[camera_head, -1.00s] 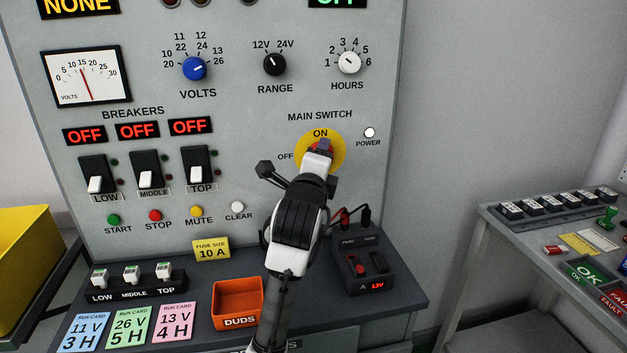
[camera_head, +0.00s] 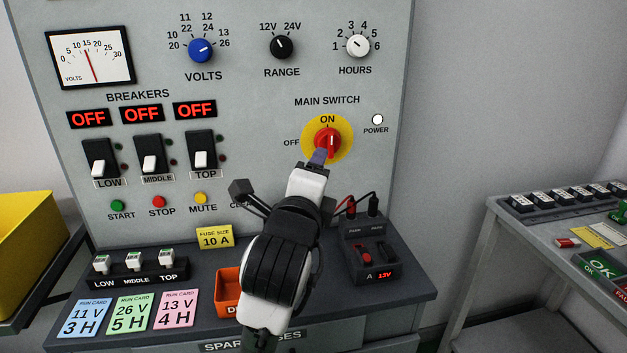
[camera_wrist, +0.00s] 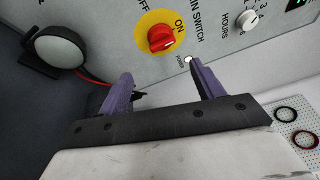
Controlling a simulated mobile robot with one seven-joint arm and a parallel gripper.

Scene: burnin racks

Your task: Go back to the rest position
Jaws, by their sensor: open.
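My gripper (camera_head: 318,158) is in front of the panel, just below the red main switch knob (camera_head: 328,141) in the head view. In the wrist view its two purple fingers (camera_wrist: 160,88) stand wide apart with nothing between them. The red knob on its yellow disc (camera_wrist: 160,38) shows beyond the fingers, apart from them. The knob's handle points up toward ON in the head view. The power lamp (camera_head: 377,119) beside it is white. My arm hides part of the orange DUDS bin and the CLEAR button.
The meter box (camera_head: 370,262) with red and black leads stands right of my arm. The orange DUDS bin (camera_head: 227,290), run cards (camera_head: 130,314) and fuse holder (camera_head: 137,270) are on the shelf to the left. A second bench (camera_head: 540,222) is at the right, beyond a gap.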

